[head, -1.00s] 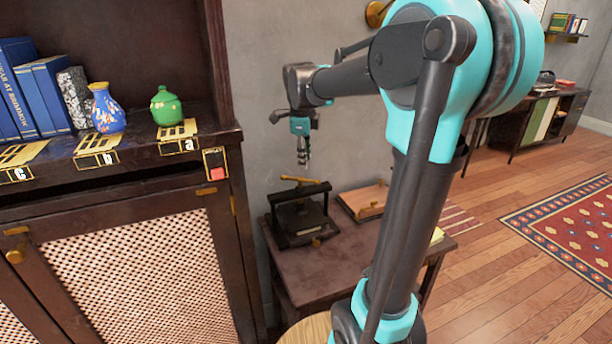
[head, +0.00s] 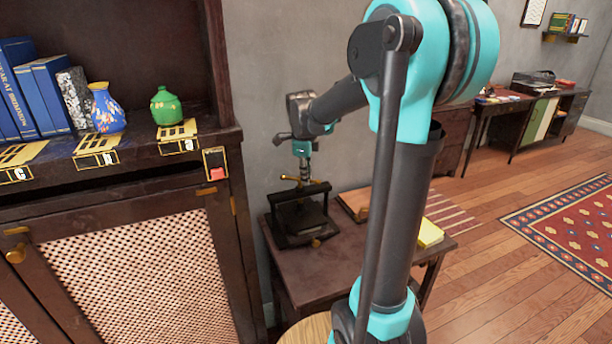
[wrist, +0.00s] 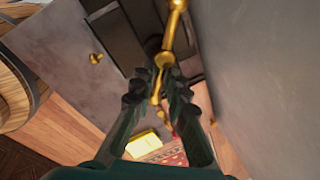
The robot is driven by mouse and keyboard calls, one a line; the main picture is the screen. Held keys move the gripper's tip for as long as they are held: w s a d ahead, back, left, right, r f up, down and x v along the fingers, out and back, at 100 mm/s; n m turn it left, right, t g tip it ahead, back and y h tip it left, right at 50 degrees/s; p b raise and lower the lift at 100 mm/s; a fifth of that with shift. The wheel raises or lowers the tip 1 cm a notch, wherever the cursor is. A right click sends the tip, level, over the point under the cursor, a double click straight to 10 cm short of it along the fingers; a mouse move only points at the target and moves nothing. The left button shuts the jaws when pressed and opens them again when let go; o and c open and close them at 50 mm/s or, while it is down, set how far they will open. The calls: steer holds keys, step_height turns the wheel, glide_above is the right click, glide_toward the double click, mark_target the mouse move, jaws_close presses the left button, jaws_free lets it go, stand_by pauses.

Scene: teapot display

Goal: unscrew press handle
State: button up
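The press (head: 299,219) is a dark frame on a small brown table (head: 315,276), with a brass handle (head: 290,178) across its top. In the wrist view the brass handle (wrist: 175,22) runs between my fingers, a knob showing beyond each side. My gripper (head: 305,180) points down at the handle from above. In the wrist view the fingertips of my gripper (wrist: 162,68) lie close together on either side of the handle's middle. Whether they press on it cannot be made out. The press plate under the handle is partly hidden by the fingers.
A brown box (head: 355,204) and a yellow block (head: 430,233) lie on the table to the right of the press. A grey wall stands close behind. A dark cabinet (head: 130,240) with a green pot (head: 166,106) and a blue vase (head: 106,108) is at left.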

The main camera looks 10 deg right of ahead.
jaws_close()
